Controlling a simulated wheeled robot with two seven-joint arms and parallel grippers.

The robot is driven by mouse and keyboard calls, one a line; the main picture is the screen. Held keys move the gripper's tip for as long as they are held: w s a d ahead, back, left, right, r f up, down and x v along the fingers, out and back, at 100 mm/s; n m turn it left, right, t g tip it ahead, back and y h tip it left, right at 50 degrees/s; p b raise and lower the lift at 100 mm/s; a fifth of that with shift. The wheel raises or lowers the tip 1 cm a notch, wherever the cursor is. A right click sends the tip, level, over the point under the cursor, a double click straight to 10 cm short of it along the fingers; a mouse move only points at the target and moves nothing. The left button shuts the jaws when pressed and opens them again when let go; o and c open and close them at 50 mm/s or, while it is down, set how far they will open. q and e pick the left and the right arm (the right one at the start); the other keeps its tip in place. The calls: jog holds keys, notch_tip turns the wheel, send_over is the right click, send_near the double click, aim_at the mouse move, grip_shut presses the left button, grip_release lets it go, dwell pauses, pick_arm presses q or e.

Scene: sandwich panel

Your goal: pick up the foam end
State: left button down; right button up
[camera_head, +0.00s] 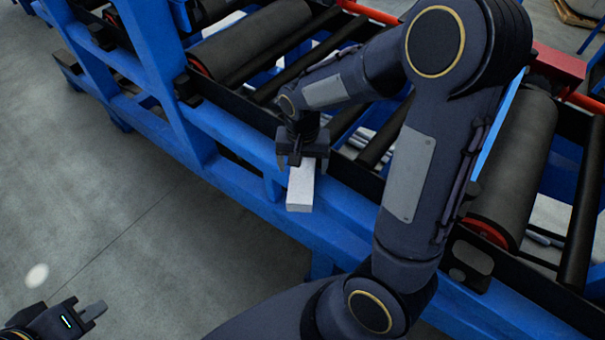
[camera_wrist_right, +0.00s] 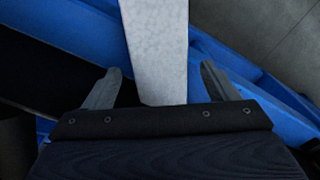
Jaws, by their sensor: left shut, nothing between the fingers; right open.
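The foam end is a pale grey-white block (camera_head: 301,188) lying across the blue frame rail of the conveyor, its near end sticking out past the rail. It also shows in the right wrist view (camera_wrist_right: 157,50), running from the top edge down between the fingers. My right gripper (camera_head: 302,160) is over the block's far part, with its open fingers (camera_wrist_right: 158,85) on either side and a gap to each side. Whether the fingers are low enough to flank it fully I cannot tell. My left gripper (camera_head: 97,309) is shut and empty at the lower left, far from the block.
The blue conveyor frame (camera_head: 225,177) runs diagonally through the head view, with black rollers (camera_head: 250,40) behind the rail. Another large roller (camera_head: 515,165) is at the right. The grey floor (camera_head: 90,200) at the left is clear.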

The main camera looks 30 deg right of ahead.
jog(key=shift+f, duration=1.45)
jog(key=c, duration=1.1)
jog(key=shift+r, duration=0.1)
